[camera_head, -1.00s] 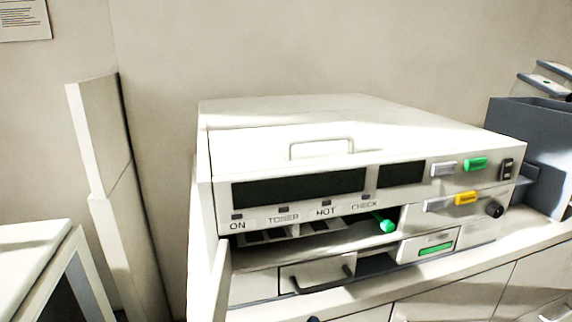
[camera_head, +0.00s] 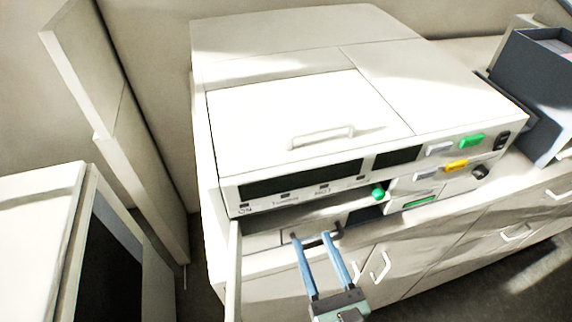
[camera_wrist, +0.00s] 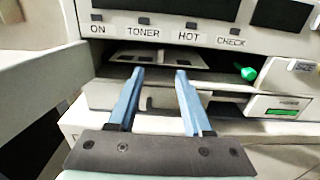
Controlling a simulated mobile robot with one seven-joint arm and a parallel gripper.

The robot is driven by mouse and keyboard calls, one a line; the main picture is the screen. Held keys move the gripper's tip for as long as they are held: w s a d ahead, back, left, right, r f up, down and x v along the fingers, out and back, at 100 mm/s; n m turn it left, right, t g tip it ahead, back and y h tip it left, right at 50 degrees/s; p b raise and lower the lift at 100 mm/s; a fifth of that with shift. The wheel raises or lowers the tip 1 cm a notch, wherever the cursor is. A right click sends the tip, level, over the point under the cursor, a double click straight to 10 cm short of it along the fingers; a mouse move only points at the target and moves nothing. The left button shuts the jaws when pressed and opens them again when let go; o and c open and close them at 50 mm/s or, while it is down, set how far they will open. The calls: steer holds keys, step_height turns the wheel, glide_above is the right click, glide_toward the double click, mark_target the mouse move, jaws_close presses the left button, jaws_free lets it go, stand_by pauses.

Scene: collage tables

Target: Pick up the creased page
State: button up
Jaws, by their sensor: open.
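I do not see a creased page in either view. A white copier (camera_head: 290,110) stands on a cabinet, and it also shows in the wrist view (camera_wrist: 160,35). Its front is open below the labels ON, TONER, HOT and CHECK, with a dark slot inside; the slot's depth is in shadow. A green knob (camera_head: 377,192) sits at the slot's right. My gripper (camera_head: 318,238) is open and empty in front of the opening, near a drawer with a dark handle. In the wrist view its two blue fingers (camera_wrist: 160,75) point at the slot.
An opened white panel (camera_head: 234,270) stands at the opening's left. White cabinets with handles (camera_head: 380,264) run below and right. A dark grey bin (camera_head: 535,85) stands at the right. A white unit (camera_head: 40,230) is at the left.

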steer(key=p+x, duration=0.2)
steer(key=x, duration=0.8)
steer(key=shift+w+f, duration=0.2)
steer(key=shift+w, duration=0.1)
jaws_close()
